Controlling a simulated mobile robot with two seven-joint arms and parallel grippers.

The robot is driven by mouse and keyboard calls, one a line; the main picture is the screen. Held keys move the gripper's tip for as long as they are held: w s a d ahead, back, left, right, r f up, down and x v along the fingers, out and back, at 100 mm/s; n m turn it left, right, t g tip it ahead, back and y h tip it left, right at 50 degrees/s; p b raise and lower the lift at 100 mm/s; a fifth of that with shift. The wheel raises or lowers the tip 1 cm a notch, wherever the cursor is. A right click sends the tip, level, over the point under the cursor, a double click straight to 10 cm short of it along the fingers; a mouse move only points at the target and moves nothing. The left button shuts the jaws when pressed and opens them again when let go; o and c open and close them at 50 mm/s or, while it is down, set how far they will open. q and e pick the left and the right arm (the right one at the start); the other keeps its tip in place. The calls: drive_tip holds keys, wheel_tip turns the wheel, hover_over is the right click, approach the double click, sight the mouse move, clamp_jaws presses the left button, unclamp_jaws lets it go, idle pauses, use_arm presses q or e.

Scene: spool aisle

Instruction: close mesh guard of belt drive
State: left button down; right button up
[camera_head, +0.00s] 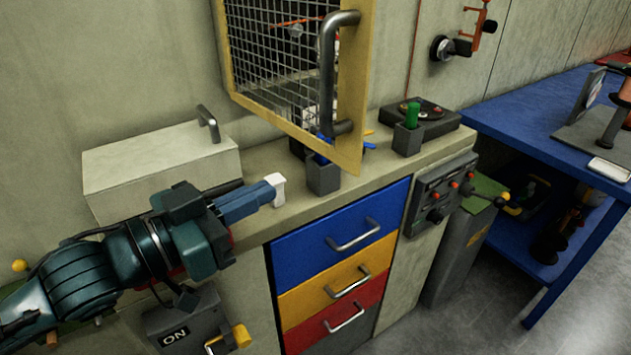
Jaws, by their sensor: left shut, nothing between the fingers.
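The mesh guard (356,95) is a yellow-framed wire panel at the top centre of the head view, its top cut off by the picture edge. It stands out from the wall at an angle, so it looks open. Its grey bar handle (327,75) is on the right side of the frame. Parts of the belt drive show dimly through the mesh; the rest is hidden. My left gripper (276,190), with blue fingers and white tips, is shut and empty. It is below and left of the handle, apart from the guard. My right gripper is not in view.
A pale box (160,165) with a handle stands at the left on the worktop (290,212). Dark holders (323,178) stand under the guard's lower corner. Blue, yellow and red drawers (335,245) are below. A blue table (535,115) is at the right.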

sight(332, 159)
use_arm(q)
drive_tip(key=x, duration=0.9)
drive_tip(key=shift+p, duration=0.4)
drive_tip(key=shift+w+d, duration=0.3)
drive_tip(key=shift+d, duration=0.05)
drive_tip(key=shift+w+d, duration=0.1)
drive_tip(key=shift+w, duration=0.05)
